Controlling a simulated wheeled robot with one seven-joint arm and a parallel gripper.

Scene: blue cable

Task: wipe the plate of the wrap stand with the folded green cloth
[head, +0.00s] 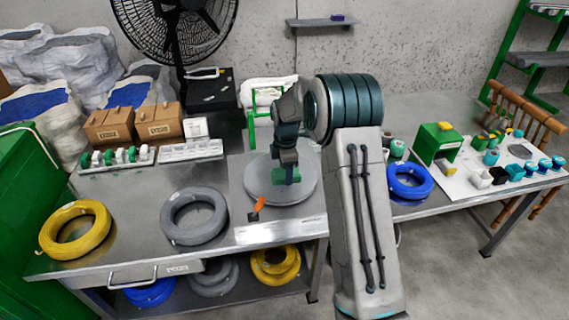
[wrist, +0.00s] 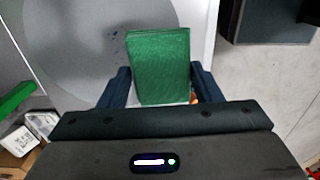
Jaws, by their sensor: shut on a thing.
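The folded green cloth (wrist: 158,65) is between the two fingers of my gripper (wrist: 160,88) in the wrist view. My gripper (head: 287,178) is shut on it and points down over the round grey plate (head: 262,192) of the wrap stand in the head view. The plate also shows in the wrist view (wrist: 75,45), with dark specks near the cloth. I cannot tell whether the cloth touches the plate. My arm hides the plate's upper right edge.
A yellow coil (head: 75,229) and a grey coil (head: 194,216) lie left of the stand. A blue coil (head: 409,182) lies to the right. An orange-handled tool (head: 260,205) lies by the plate's front edge.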

